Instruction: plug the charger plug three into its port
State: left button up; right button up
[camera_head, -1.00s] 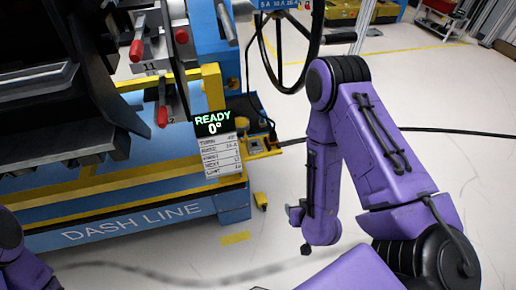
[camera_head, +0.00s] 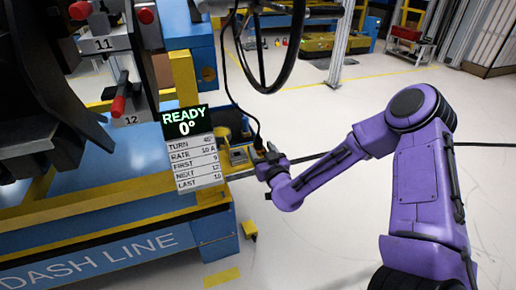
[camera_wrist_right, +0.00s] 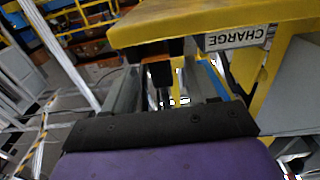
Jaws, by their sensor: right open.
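My right gripper (camera_head: 267,161) is open beside the yellow charger stand (camera_head: 238,156) at the right end of the dash line bench. In the right wrist view, the right gripper (camera_wrist_right: 163,90) has its grey fingers apart below a yellow plate (camera_wrist_right: 190,22) with a white CHARGE label (camera_wrist_right: 237,38), which appears upside down. A dark block (camera_wrist_right: 158,73) shows between the fingers. It may be the charger plug, but I cannot tell, nor whether the fingers touch it. No number three and no port can be made out. My left gripper is out of view.
A READY 0° display (camera_head: 186,122) and red-handled parts (camera_head: 118,105) stand left. A dark cable (camera_head: 330,153) crosses the floor behind my right arm. Open floor lies right.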

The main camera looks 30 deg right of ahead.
jog(key=shift+x, duration=1)
grip_shut()
jog(key=shift+r, duration=0.1)
